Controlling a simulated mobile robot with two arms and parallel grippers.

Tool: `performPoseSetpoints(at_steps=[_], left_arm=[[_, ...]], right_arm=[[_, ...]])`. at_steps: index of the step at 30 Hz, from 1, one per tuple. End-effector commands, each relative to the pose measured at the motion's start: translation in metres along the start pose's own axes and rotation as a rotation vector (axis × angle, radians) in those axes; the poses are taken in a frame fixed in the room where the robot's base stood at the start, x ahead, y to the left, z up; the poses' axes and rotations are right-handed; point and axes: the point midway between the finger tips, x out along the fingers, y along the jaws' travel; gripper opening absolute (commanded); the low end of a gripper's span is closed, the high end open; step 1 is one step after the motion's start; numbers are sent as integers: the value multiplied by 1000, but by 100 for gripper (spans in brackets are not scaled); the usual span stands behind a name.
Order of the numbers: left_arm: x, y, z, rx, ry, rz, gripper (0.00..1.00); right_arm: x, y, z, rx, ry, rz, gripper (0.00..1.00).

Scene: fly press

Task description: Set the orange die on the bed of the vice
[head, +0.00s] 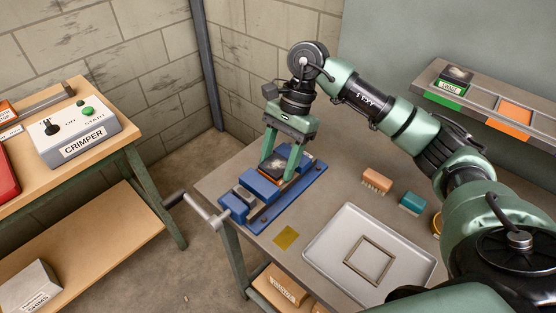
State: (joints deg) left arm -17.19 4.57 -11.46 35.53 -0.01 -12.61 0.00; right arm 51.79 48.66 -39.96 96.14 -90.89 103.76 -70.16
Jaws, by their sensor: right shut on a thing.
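The orange die (273,166), a block with a dark top and an orange edge, is between the fingers of my right gripper (277,170). The gripper points down and is shut on it over the blue vice (240,208), at the bed between the vice's jaws. I cannot tell whether the die touches the bed or is just above it. The fingers and the die hide part of the bed. The vice's crank handle sticks out at the left. My left gripper is not in view.
A crimper (75,132) stands on the left bench.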

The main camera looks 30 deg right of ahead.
Motion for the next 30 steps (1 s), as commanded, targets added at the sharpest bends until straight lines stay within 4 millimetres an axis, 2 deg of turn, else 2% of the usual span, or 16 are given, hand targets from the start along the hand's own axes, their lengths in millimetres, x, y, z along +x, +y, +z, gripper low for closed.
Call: performPoseSetpoints(at_steps=[3,4,6,17,20,30], left_arm=[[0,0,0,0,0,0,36],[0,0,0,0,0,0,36],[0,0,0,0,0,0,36],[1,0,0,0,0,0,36],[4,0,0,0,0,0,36],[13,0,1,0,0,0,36]], right_arm=[[-2,-1,1,-1,-1,-3,0],[-2,-1,1,-1,-1,-3,60],[-2,-1,0,-1,0,-3,79],[-1,0,-1,1,1,1,80],[-11,-1,-1,1,3,-2,80],[-66,-1,0,-1,1,-4,80]])
